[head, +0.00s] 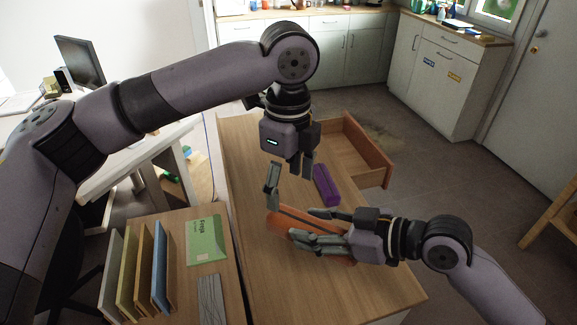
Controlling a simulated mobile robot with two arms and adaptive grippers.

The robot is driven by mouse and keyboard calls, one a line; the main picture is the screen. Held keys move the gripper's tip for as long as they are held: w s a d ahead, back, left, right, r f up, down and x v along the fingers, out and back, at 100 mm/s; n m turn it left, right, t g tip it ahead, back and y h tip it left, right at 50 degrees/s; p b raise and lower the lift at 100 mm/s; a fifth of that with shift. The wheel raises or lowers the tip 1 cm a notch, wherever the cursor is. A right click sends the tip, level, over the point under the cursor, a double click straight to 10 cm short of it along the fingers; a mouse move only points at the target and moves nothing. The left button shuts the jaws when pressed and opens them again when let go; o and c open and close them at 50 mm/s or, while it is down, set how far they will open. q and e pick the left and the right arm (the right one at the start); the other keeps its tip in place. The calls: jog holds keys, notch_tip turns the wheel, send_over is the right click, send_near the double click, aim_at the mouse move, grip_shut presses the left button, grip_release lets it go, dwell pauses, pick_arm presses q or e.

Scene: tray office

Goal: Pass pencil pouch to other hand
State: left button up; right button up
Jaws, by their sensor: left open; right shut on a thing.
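The pencil pouch appears to be the long orange pouch (279,222) with a dark stripe, in the lower middle of the head view. My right gripper (302,226) comes in from the right and is shut on it, with the fingers along its sides. One end of the pouch sticks out past the fingertips to the left; part of its middle is hidden by the fingers. My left gripper (288,190) is open and empty, pointing down just above and behind the pouch's free end. I cannot tell the exact gap between them.
A purple case (326,186) lies on the wooden desk (270,285) behind my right gripper. An open drawer (375,150) sticks out at the back right. Upright files (160,268), a green packet (206,240) and a grey slab (211,300) are at the left. The desk's front is clear.

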aim_at(288, 212)
pick_arm(q)
notch_tip(288, 212, down, 8)
jog(key=shift+f, duration=0.25)
jog(key=shift+c, duration=0.4)
jog(key=shift+w, duration=0.15)
jog(key=c, duration=1.2)
pick_arm(e)
jog(key=shift+s+a+r, duration=0.1)
pick_arm(q)
jog(key=shift+c, duration=0.3)
pick_arm(e)
jog(key=o, duration=1.3)
jog(key=shift+o, duration=0.2)
jog(key=shift+d, duration=0.2)
